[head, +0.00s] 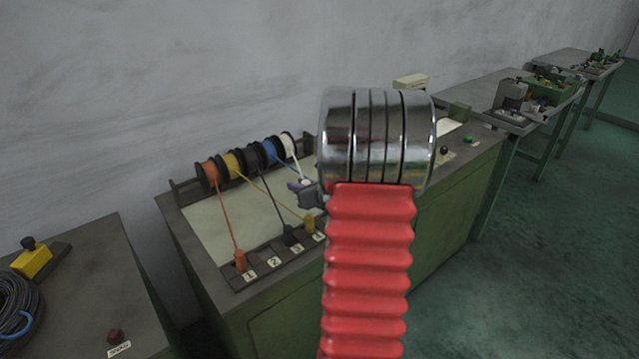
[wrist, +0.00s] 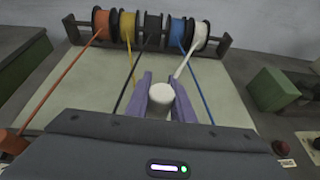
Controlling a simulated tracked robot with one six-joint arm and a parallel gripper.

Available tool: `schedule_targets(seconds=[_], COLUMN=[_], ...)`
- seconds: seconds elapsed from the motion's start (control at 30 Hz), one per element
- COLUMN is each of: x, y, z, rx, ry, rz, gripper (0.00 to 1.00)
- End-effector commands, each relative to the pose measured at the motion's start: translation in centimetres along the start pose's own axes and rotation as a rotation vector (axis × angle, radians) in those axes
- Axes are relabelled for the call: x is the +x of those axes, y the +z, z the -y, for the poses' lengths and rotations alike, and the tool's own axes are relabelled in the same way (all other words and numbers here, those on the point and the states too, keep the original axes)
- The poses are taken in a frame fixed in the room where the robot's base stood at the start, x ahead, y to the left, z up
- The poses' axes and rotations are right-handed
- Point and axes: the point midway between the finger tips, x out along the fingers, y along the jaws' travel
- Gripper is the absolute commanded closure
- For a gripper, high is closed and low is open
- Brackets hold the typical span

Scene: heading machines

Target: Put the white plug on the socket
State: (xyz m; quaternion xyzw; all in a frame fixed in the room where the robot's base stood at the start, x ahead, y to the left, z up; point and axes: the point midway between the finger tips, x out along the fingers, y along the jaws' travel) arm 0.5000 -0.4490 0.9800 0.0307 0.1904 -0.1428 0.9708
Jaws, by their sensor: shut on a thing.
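My gripper (wrist: 160,98) is shut on the white plug (wrist: 161,96), with a purple finger on each side of it. A white cable runs from the plug up to the white spool (wrist: 198,38). In the head view my gripper (head: 306,190) is above the pale top of the green bench, left of my red arm. The row of numbered sockets (head: 262,268) lies along the bench's front edge, lower than the gripper.
An orange plug (head: 240,261), a dark plug (head: 290,236) and a yellow plug (head: 309,223) stand along the socket row. Their cables slant up to the spool rack. A blue cable (wrist: 196,84) passes right of the gripper. A green block (wrist: 273,90) stands at the right.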

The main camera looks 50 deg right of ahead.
Motion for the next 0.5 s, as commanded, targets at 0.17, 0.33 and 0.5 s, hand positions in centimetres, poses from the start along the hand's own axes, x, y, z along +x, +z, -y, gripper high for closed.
schedule_targets(seconds=[0.17,0.33,0.5], x=[1.5,2.1,1.8], y=[0.6,0.7,0.5], z=[-7.8,-14.9,-21.9], rx=[-0.034,-0.066,-0.097], ry=[0.091,0.173,0.253], rz=[0.003,0.004,0.005], gripper=[1.00,1.00,1.00])
